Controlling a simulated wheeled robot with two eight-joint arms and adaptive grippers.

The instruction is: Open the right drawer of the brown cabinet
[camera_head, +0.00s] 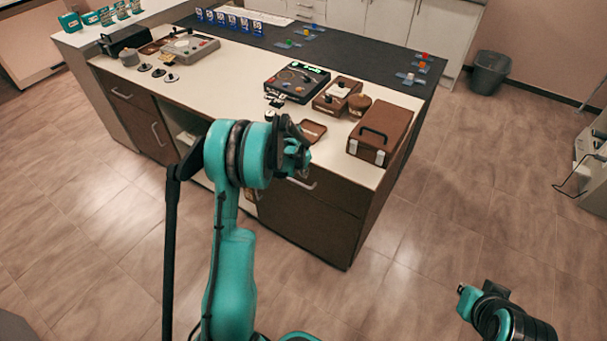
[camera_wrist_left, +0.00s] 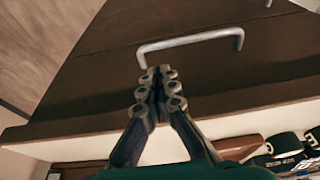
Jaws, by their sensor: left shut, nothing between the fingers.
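The brown cabinet (camera_head: 344,244) has a cream top, and its right drawer (camera_head: 330,195) is flush with the front. The drawer's grey bar handle (camera_head: 304,184) shows just below my left gripper (camera_head: 303,160). In the left wrist view the drawer front (camera_wrist_left: 100,75) fills the upper part, with the handle (camera_wrist_left: 190,41) across it. My left gripper (camera_wrist_left: 159,76) is shut and empty, its tips close to the handle's left end; I cannot tell whether they touch. My right gripper (camera_head: 466,295) is low at the right, away from the cabinet, its fingers unclear.
A brown case (camera_head: 380,135), a small tray (camera_head: 312,130) and a black device (camera_head: 297,82) stand on the cabinet top near the left arm. Left drawers (camera_head: 130,110) are closed. The floor (camera_head: 430,240) right of the cabinet is clear. A grey bin (camera_head: 489,73) stands behind.

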